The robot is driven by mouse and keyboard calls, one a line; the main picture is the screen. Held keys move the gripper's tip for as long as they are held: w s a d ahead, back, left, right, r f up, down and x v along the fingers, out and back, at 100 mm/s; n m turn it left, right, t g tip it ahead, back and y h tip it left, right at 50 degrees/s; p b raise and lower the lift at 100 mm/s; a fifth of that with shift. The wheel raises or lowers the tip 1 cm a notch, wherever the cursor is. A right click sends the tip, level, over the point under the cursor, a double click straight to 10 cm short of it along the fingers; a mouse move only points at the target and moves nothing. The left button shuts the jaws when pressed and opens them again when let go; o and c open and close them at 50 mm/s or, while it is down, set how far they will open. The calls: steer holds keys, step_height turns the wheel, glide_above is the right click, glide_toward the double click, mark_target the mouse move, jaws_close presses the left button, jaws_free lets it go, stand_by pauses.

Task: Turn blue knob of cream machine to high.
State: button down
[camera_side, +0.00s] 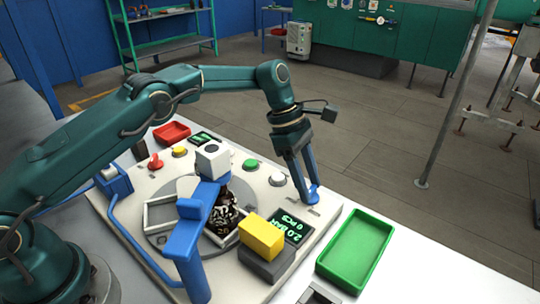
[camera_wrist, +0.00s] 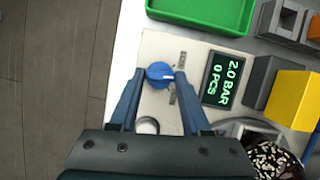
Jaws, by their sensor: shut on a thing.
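The cream machine (camera_side: 262,178) is a flat panel with controls, a display and a turntable. The blue knob (camera_wrist: 160,74) sits near its edge, beside the display, and also shows at my fingertips in the side view (camera_side: 314,197). My gripper (camera_wrist: 159,75) points down at the knob, with one finger on either side, shut on it. A white pointer line on the knob points right in the wrist view, roughly between two small grey labels (camera_wrist: 182,58). The label text is too small to read. The display (camera_wrist: 222,79) reads 2.0 BAR and 0 PCS.
A green tray (camera_side: 356,250) lies right of the machine. A yellow block (camera_side: 261,236) stands by the display. A blue post structure (camera_side: 190,240) rises in front of a dark bottle (camera_side: 226,207).

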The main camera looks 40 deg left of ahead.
steer(key=shift+c, duration=1.8)
jaws_free()
steer(key=shift+v, duration=2.55)
